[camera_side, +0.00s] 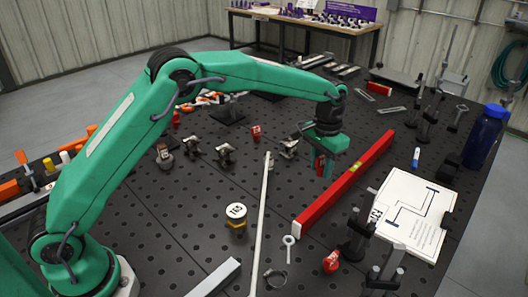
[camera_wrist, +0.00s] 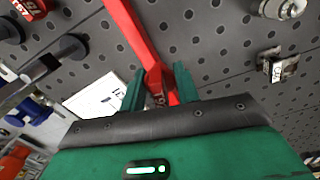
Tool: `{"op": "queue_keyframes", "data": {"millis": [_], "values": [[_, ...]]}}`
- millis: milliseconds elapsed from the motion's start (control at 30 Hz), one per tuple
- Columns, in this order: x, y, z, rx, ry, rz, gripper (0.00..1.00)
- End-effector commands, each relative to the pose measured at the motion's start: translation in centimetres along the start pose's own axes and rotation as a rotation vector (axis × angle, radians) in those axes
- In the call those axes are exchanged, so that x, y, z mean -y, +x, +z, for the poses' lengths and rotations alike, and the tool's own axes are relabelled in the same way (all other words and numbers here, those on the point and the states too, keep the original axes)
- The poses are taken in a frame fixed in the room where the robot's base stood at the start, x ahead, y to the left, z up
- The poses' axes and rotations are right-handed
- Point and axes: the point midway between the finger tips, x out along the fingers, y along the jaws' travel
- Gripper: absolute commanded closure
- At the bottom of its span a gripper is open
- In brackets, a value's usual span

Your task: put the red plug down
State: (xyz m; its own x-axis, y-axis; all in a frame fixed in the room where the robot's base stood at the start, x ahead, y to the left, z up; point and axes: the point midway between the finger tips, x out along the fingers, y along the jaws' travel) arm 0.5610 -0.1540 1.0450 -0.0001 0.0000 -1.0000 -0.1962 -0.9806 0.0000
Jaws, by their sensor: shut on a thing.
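In the side view only a bit of red shows at the fingers. The plug is over the dark perforated table (camera_side: 190,215), just left of the long red level (camera_side: 345,187). I cannot tell whether its underside touches the table. Other red tagged pieces stand behind the gripper (camera_side: 256,131) and near the front (camera_side: 331,262).
A white sheet (camera_side: 412,212) and a blue bottle (camera_side: 484,136) are at the right. Small clamps (camera_side: 224,153) stand further back. Bare table lies between the bar and the level.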

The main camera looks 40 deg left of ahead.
Motion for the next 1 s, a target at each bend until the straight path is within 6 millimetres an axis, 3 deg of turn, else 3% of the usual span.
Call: {"op": "queue_keyframes", "data": {"millis": [167,533,867,1000], "values": [[0.0,-0.8,0.0,-0.001,0.0,0.0,0.91],[0.0,-5.6,-0.1,-0.004,0.0,0.0,0.91],[-5.7,-5.8,2.6,-0.001,0.075,0.0,0.91],[-9.2,-6.1,4.8,-0.001,0.126,0.0,0.91]]}}
